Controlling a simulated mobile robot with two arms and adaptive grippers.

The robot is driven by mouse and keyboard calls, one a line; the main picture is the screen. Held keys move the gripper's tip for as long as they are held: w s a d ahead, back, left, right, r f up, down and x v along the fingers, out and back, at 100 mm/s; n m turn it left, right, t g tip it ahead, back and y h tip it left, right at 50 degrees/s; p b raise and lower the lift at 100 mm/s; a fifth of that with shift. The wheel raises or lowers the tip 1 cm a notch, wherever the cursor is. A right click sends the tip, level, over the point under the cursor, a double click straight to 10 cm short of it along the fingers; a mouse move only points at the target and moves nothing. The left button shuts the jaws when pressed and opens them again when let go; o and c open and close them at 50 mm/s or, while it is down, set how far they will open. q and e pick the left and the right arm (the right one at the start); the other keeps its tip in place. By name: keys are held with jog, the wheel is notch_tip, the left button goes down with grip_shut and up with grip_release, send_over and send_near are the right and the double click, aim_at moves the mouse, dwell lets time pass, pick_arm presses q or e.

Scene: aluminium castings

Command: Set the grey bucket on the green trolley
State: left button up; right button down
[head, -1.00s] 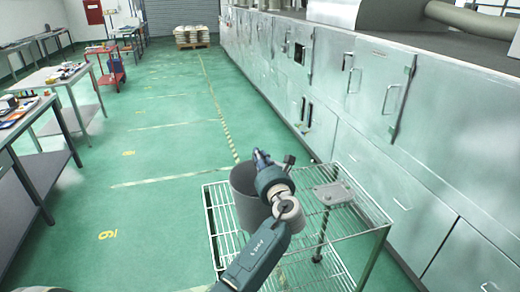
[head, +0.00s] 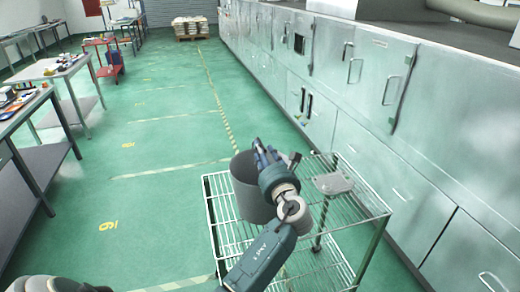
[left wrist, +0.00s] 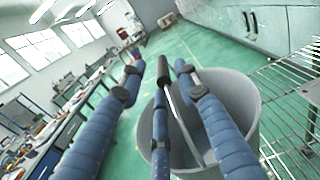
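The grey bucket (head: 252,203) is at the left part of the pale green wire trolley (head: 345,224). It looks upright over the top rack; its base contact is not clear. In the left wrist view the bucket (left wrist: 243,95) is right of centre, with its thin metal handle passing among the fingers. My left gripper (head: 266,155) is over the bucket's rim. In the left wrist view its blue fingers (left wrist: 160,70) are spread apart, and none is seen closed on the handle. The trolley's rack (left wrist: 290,90) shows at the right there. My right gripper is not in view.
A flat grey metal part (head: 333,183) lies on the trolley, right of the bucket. Pale metal cabinets (head: 365,140) line the right side. Workbenches (head: 45,150) stand at the left. The green floor (head: 150,185) between is clear. A pallet (head: 190,28) stands far back.

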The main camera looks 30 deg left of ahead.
pick_arm(q)
jog(key=b+v, duration=0.1)
jog(key=v, duration=0.7)
